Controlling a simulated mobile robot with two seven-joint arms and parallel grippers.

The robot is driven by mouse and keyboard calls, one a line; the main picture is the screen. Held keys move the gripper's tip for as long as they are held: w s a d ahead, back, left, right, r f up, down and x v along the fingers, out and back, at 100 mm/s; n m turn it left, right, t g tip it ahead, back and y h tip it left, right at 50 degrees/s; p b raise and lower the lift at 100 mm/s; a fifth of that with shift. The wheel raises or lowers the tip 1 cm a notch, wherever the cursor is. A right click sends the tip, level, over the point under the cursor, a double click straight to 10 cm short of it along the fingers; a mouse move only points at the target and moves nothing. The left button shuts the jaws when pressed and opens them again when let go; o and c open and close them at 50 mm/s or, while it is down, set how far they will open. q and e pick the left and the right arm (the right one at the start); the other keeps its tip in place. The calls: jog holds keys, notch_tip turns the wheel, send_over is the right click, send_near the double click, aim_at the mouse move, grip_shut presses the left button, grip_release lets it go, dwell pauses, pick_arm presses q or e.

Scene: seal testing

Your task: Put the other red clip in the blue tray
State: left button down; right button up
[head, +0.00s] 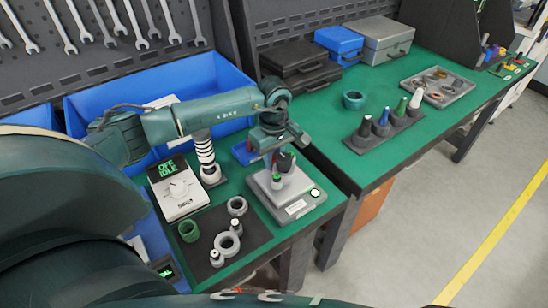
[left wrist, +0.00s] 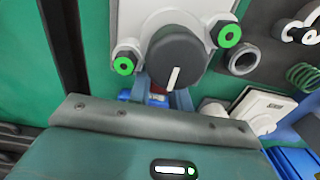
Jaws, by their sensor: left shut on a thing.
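My left gripper (head: 276,150) hangs over the grey test fixture (head: 305,205) on the green bench. In the left wrist view its blue fingers (left wrist: 157,98) are shut on a small red piece, which looks like a red clip (left wrist: 157,97) and is mostly hidden. A black knob (left wrist: 176,58) with a white mark sits just beyond the fingers, between two green-ringed posts. I cannot tell whether the clip still touches the fixture. The small blue tray (head: 241,155) lies just left of the gripper, partly hidden by the arm. My right gripper is not in view.
A white controller (head: 178,190) and a spring post (head: 206,158) stand left of the fixture. A dark mat (head: 252,225) with several rings lies in front. A rack of coloured bottles (head: 385,133) stands on the right bench. Green surface between is clear.

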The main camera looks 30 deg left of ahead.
aim_at(274, 157)
pick_arm(q)
jog(key=shift+r+p, duration=0.7)
jog(key=shift+r, duration=1)
